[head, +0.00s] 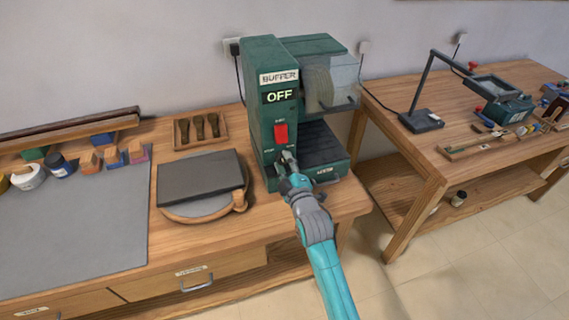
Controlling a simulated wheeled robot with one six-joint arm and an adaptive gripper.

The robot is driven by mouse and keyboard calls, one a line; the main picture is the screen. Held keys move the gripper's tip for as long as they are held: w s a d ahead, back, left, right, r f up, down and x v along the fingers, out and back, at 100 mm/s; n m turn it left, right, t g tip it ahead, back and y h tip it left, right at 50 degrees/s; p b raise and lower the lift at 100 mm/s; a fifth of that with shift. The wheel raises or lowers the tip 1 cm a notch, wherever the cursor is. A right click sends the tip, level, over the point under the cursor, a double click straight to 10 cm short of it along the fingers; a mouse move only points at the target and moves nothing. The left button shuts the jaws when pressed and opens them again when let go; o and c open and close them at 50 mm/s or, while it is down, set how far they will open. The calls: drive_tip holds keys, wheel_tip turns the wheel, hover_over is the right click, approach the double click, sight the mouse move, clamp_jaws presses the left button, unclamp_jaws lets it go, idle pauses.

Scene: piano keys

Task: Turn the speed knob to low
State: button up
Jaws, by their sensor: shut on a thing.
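The green buffer machine (262,105) stands on the wooden bench, with a label reading BUFFER and a display (280,96) reading OFF. A red switch (281,134) sits on its front face. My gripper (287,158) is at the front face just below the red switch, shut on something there. The speed knob is not clearly visible; my gripper covers the spot, and its setting cannot be read.
A dark slab on a round board (188,215) lies left of the machine, near a wooden tray (183,143) with several brushes. A second table (400,130) with a lamp (421,120) stands to the right. Floor is open between them at the front.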

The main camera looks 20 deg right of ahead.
drive_tip(key=n, duration=0.6)
drive_tip(key=shift+n, duration=0.3)
idle(0.4)
drive_tip(key=o, duration=1.2)
drive_tip(key=shift+f, duration=0.1)
drive_tip(key=shift+s, duration=0.1)
drive_tip(key=shift+s, duration=0.35)
drive_tip(key=shift+s+r, duration=0.15)
drive_tip(key=shift+s, duration=1.65)
drive_tip(key=shift+s+r, duration=0.1)
drive_tip(key=shift+s, duration=1.65)
